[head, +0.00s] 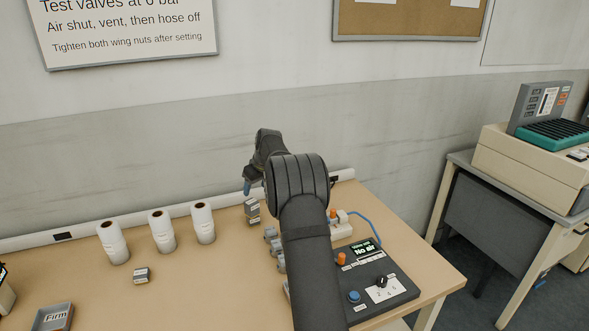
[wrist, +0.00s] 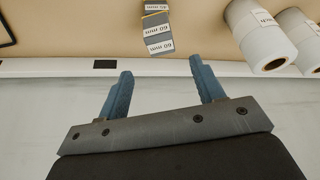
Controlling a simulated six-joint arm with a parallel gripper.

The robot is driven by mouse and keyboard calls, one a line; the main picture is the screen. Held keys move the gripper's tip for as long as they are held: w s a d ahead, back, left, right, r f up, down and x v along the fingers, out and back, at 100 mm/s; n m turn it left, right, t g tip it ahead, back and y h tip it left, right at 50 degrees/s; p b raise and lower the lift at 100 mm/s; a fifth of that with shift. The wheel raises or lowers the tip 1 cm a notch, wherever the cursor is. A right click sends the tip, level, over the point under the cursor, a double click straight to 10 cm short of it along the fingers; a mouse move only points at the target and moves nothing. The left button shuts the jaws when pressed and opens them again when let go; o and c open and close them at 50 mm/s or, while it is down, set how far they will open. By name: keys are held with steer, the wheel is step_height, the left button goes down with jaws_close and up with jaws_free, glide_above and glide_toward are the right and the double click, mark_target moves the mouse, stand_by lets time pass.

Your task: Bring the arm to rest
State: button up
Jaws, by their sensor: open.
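My gripper (head: 247,187) hangs above the back of the table, to the right of the rolls. In the wrist view my gripper (wrist: 160,66) has its two blue fingers spread, with nothing between them. A stack of small grey blocks (head: 252,211) stands on the table below it. In the wrist view these blocks (wrist: 158,33), labelled "60 mm", lie beyond the fingertips, apart from them. My forearm hides part of the table and the control box.
Three white rolls (head: 163,233) stand in a row at the left. A small grey block (head: 142,275) and a "Firm" tray (head: 53,318) are in front. A black control box (head: 375,285) reading "No air" sits right of my arm. The wall (head: 200,150) is close behind.

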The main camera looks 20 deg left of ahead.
mark_target(249, 200)
steer(key=x, duration=1.1)
steer(key=shift+a+f, duration=0.15)
steer(key=shift+f, duration=0.1)
steer(key=shift+w+a+r, duration=0.15)
steer(key=shift+r, duration=1.75)
steer(key=shift+f, duration=0.15)
